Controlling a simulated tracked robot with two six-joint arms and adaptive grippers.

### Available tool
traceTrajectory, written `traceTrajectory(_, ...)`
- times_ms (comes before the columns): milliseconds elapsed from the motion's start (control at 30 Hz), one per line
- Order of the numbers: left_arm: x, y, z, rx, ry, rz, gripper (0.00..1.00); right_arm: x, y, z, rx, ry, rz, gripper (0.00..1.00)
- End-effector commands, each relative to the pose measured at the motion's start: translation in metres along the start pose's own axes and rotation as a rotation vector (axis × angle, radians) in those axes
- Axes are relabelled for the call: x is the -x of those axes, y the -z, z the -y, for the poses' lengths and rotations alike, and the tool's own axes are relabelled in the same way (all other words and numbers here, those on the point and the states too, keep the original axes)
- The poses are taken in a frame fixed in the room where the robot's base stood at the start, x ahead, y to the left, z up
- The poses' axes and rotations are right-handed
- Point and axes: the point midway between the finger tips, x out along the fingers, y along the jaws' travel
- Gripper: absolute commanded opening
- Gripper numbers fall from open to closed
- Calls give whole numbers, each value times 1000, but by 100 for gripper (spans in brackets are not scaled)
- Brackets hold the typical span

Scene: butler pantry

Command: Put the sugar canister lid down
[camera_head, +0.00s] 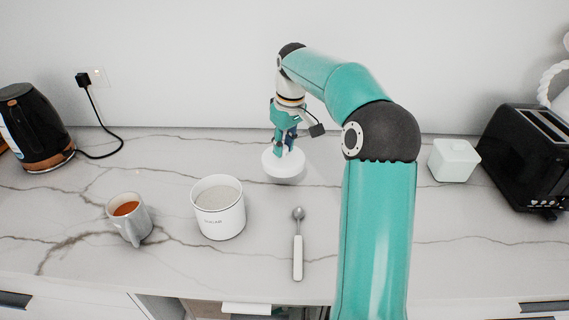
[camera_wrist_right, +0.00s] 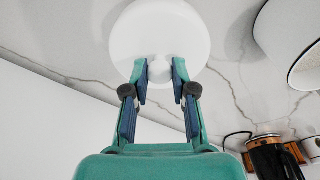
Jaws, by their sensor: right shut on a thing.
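The white round sugar canister lid (camera_head: 283,165) is at the back of the counter, right of and behind the canister. My right gripper (camera_head: 287,146) points down over it and is shut on its knob. In the right wrist view the fingers (camera_wrist_right: 161,75) close on either side of the knob of the lid (camera_wrist_right: 160,28). I cannot tell whether the lid touches the counter. The white sugar canister (camera_head: 218,222) stands open with pale sugar inside; part of it shows in the wrist view (camera_wrist_right: 290,40). My left gripper is not in view.
A mug of tea (camera_head: 143,232) stands left of the canister. A spoon (camera_head: 298,250) lies right of it. A black kettle (camera_head: 38,130) is at the far left. A white lidded box (camera_head: 453,162) and a black toaster (camera_head: 530,150) stand at the right.

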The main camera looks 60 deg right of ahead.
Motion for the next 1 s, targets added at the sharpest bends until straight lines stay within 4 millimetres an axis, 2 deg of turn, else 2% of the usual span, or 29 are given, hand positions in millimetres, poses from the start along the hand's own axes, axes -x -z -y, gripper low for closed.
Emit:
traceTrajectory(167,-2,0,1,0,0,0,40,-13,-2,0,-1,0,0,0)
traceTrajectory(433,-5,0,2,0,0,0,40,-45,-7,0,-1,1,1,0)
traceTrajectory(833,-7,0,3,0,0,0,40,-51,-8,0,-1,0,0,0)
traceTrajectory(867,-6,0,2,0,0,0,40,-50,-8,0,-1,0,0,31)
traceTrajectory(1000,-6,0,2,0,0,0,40,-50,-8,0,-1,0,0,51)
